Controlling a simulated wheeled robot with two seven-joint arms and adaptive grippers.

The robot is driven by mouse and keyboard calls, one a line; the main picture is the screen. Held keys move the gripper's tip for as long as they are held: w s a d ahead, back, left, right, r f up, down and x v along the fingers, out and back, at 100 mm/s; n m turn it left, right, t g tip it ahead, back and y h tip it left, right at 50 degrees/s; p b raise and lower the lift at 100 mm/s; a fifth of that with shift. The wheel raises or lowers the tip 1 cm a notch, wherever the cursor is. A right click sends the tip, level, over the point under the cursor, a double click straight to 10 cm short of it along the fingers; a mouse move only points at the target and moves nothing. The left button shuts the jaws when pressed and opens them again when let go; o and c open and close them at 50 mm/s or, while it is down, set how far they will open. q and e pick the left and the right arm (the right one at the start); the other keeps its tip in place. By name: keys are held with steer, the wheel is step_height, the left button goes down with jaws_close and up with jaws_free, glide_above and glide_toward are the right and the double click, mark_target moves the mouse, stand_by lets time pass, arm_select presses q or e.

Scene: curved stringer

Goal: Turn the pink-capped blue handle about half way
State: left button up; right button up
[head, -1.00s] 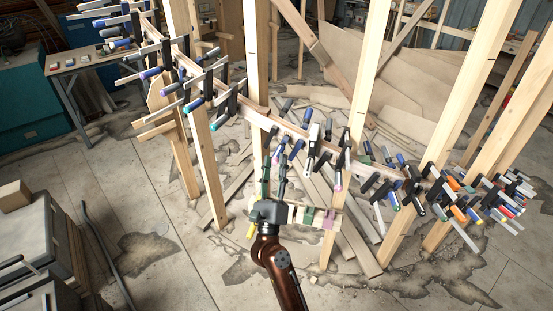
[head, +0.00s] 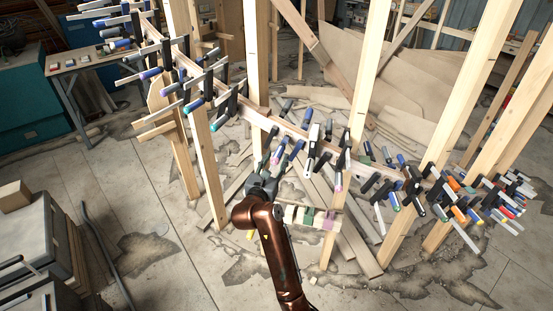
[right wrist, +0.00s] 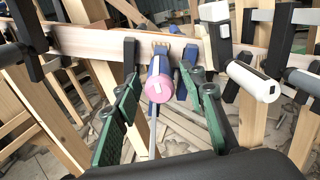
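In the right wrist view the pink-capped blue handle (right wrist: 159,88) points toward the camera, its round pink cap in the middle. It hangs from a clamp on the wooden beam (right wrist: 85,42). My right gripper (right wrist: 160,80) is open, with one green-padded finger on each side of the handle; a gap shows at each side. In the head view my right gripper (head: 270,168) is at the middle of the curved beam, among blue-handled clamps. I cannot tell the pink cap apart there, next to my gripper. My left gripper is not in view.
A white-handled clamp (right wrist: 252,80) stands close to the right of the right finger, and a black clamp bar (right wrist: 129,58) is just left of the handle. In the head view several clamps line the beam (head: 330,157) both ways. Upright posts (head: 365,80) stand around it.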

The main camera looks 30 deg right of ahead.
steer(key=shift+w+d, duration=0.2)
steer(key=shift+d, duration=0.05)
steer(key=shift+c, duration=0.4)
jaws_close()
